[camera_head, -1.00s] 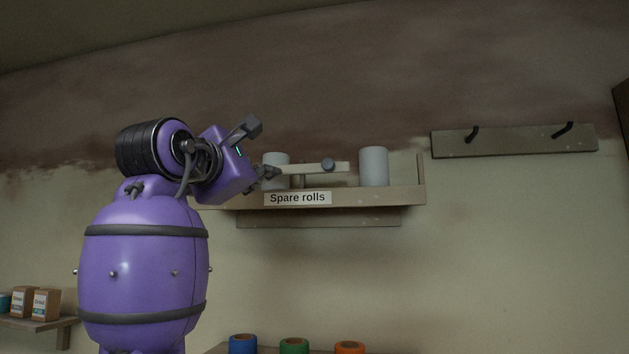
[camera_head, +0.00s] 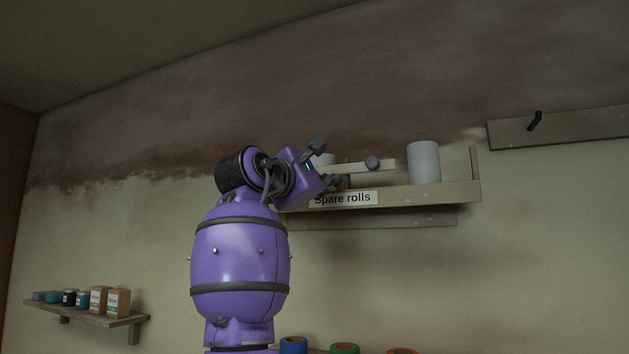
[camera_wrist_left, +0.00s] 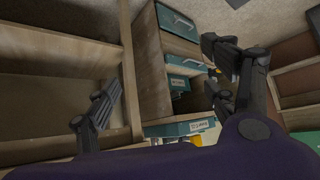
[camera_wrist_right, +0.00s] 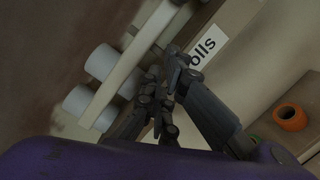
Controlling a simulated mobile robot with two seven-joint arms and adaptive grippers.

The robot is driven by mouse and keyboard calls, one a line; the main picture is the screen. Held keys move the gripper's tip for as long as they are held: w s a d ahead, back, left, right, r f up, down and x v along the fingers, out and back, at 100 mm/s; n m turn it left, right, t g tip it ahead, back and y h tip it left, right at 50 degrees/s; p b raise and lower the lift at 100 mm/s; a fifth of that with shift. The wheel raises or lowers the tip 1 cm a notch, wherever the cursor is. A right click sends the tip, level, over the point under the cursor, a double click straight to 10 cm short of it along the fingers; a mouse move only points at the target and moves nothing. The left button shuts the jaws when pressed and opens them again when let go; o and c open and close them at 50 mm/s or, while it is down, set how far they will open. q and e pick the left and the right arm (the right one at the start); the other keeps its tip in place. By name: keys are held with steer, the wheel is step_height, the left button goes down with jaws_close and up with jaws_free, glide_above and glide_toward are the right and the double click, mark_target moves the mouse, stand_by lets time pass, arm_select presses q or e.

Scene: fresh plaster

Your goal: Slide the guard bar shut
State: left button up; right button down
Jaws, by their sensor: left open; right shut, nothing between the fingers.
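The guard bar (camera_head: 352,167) is a pale flat bar with a grey round knob (camera_head: 372,163), across the front of the "Spare rolls" shelf (camera_head: 440,193). Its right end stops just left of a pale roll (camera_head: 424,163). My right gripper (camera_head: 340,182) is shut and empty near the bar's left part, above the label; contact cannot be told. The right wrist view shows its closed fingers (camera_wrist_right: 168,78) beside the bar (camera_wrist_right: 122,75). My arm partly hides the shelf's left end and another roll (camera_head: 325,160). My left gripper (camera_wrist_left: 160,95) is open and empty, outside the head view.
A hook rail (camera_head: 560,128) is on the wall at right. Several coloured rolls lie below, including a blue one (camera_head: 293,345). A small shelf (camera_head: 85,315) with boxes and jars is at lower left. Wooden compartments (camera_wrist_left: 60,70) and drawers stand near my left gripper.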

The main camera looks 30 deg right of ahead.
mark_target(344, 173)
steer(key=s+d+r, duration=0.2)
steer(key=shift+s+d+p, duration=0.15)
steer(key=shift+s+p, duration=0.15)
steer(key=shift+p, duration=0.1)
steer(key=shift+d, duration=0.15)
steer(key=shift+w+f, duration=0.1)
steer(key=shift+w, duration=0.05)
steer(key=s+d, duration=1)
steer(key=s, duration=0.2)
steer(key=shift+s+d, duration=0.35)
steer(key=shift+s, duration=0.05)
